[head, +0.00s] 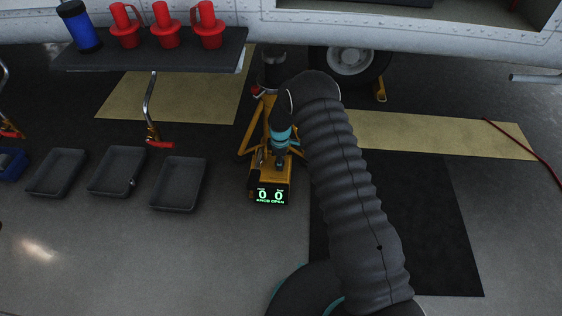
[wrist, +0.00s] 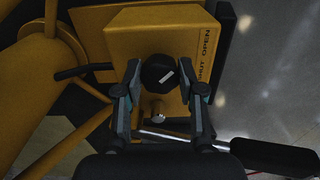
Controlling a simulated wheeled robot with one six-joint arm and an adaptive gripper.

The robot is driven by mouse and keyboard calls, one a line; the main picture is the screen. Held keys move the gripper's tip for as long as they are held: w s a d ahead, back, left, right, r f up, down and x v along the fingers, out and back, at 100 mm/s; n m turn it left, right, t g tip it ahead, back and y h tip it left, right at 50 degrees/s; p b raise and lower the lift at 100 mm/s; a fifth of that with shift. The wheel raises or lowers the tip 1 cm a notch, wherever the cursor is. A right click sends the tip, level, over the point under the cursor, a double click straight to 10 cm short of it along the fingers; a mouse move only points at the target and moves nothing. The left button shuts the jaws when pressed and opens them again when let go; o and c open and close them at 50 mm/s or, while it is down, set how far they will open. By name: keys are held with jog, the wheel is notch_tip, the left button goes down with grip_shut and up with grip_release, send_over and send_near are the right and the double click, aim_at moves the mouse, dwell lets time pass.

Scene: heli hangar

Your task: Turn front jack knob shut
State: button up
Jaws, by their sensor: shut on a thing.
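The front jack (head: 266,125) is a yellow stand under the aircraft. Its display (head: 270,196) shows two zeros and the words "KNOB OPEN". In the wrist view the black round jack knob (wrist: 158,73) sits on the yellow housing (wrist: 150,22). A white mark on the knob slants up to the right, towards the SHUT and OPEN lettering (wrist: 205,56) on the housing. My gripper (wrist: 161,75) is shut on the knob, one finger at each side. In the head view my arm hides part of the jack, and the knob cannot be made out.
A black-gripped lever (wrist: 270,157) crosses at the lower right of the wrist view. Grey trays (head: 179,184) lie on the floor left of the jack. A dark shelf (head: 150,52) holds red plugs (head: 166,27) and a blue cylinder (head: 80,27). An aircraft wheel (head: 350,61) stands behind.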

jog(key=shift+f+b, duration=0.15)
jog(key=shift+b, duration=0.15)
jog(key=m+b, duration=0.3)
jog(key=m, duration=0.1)
jog(key=shift+a, duration=0.2)
jog(key=m+b, duration=0.2)
jog(key=m, duration=0.2)
jog(key=shift+a+m, duration=0.1)
jog(key=shift+m, duration=0.2)
jog(key=m+b, duration=0.2)
jog(key=m, duration=0.2)
jog(key=shift+m+b, duration=0.5)
jog(key=shift+m, duration=2)
jog(key=shift+w+r, duration=0.1)
jog(key=shift+r, duration=0.1)
